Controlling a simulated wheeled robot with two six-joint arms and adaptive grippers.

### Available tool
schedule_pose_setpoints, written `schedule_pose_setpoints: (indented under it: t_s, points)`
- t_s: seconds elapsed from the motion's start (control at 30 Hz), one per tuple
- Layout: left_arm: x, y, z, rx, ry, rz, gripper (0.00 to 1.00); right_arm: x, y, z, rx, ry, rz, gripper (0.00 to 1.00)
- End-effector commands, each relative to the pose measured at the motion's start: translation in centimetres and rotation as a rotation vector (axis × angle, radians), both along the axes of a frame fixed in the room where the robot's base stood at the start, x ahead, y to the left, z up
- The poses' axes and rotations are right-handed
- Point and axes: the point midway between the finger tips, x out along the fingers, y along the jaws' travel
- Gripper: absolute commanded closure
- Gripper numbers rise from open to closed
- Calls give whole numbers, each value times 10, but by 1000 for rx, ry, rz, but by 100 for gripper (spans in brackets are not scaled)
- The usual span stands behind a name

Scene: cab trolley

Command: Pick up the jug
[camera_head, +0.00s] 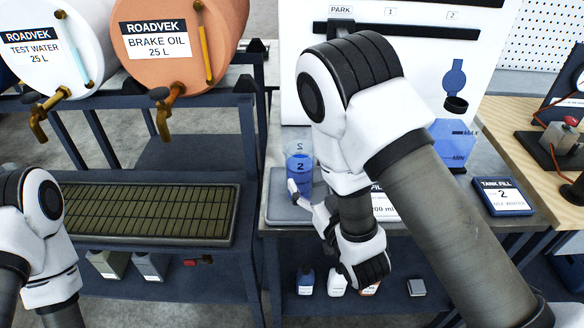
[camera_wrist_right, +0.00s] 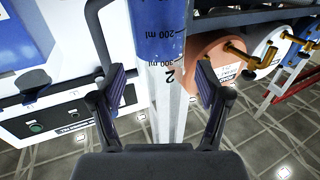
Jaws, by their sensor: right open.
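The jug (camera_head: 299,168) is a clear vessel with blue liquid and a "2" on it, standing on a grey plate on the bench left of my right arm. In the right wrist view the jug (camera_wrist_right: 159,38) shows large with millilitre marks. My right gripper (camera_wrist_right: 162,84) is open, with one finger on each side of the jug's line and visible gaps to both fingers.
A white panel with a blue tank gauge (camera_head: 452,140) stands behind the jug. A "TANK FILL 2" sign (camera_head: 502,196) lies on the right. Two drums (camera_head: 178,70) with taps stand left above a grated tray (camera_head: 150,238). Small bottles (camera_head: 306,281) sit on the lower shelf.

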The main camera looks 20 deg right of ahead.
Motion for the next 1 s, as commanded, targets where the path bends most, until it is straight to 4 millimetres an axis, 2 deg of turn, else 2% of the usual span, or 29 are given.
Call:
schedule_pose_setpoints:
  t_s: [0.27,0.37,0.6,0.63,0.73,0.77,1.0]
  points:
    - [0,0,26,0,1,0,48,43,6,7,2,2,-2,24]
    - [0,0,28,0,1,0,48,59,8,4,1,3,-3,24]
    - [0,0,27,0,1,0,48,65,8,0,0,7,-2,24]
    - [0,0,27,0,1,0,48,65,8,0,0,7,-2,28]
    - [0,0,27,0,1,0,48,65,8,0,0,7,-2,63]
    - [0,0,27,0,1,0,48,65,8,0,0,7,-2,69]
    - [0,0,27,0,1,0,48,65,8,0,-1,6,-2,69]
